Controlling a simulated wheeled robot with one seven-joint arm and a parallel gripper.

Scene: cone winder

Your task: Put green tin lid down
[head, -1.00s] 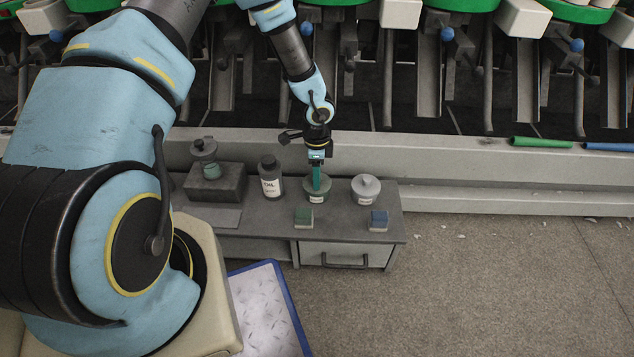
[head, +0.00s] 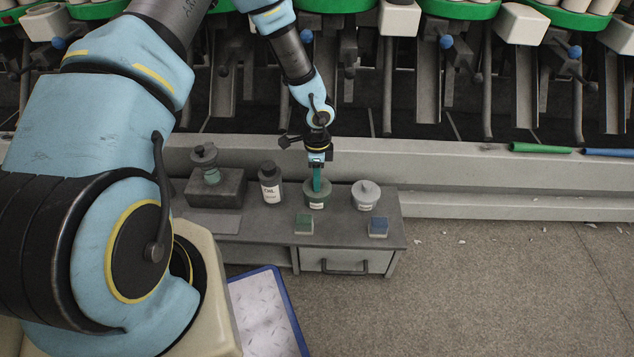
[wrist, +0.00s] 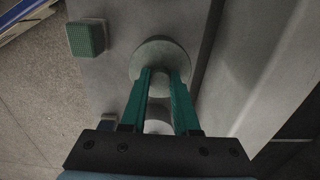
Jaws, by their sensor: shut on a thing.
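The green tin (head: 317,203), a small labelled pot, stands on the grey bench between the oil bottle and the pale tin. Its round grey-green lid (wrist: 152,50) is at the tin's top, and I see no clear gap between them. My gripper (head: 317,190) points straight down over it, its teal fingers shut on the lid's knob. In the wrist view the fingers (wrist: 160,75) close on the middle of the lid. The knob is mostly hidden between them. I cannot tell whether the lid is fully seated.
The pale lidded tin (head: 366,198) stands close on the right, the oil bottle (head: 270,185) on the left. A green block (head: 304,225) and a blue block (head: 378,228) lie in front. A dark box (head: 215,187) is further left. The winder's ledge (head: 480,175) runs behind.

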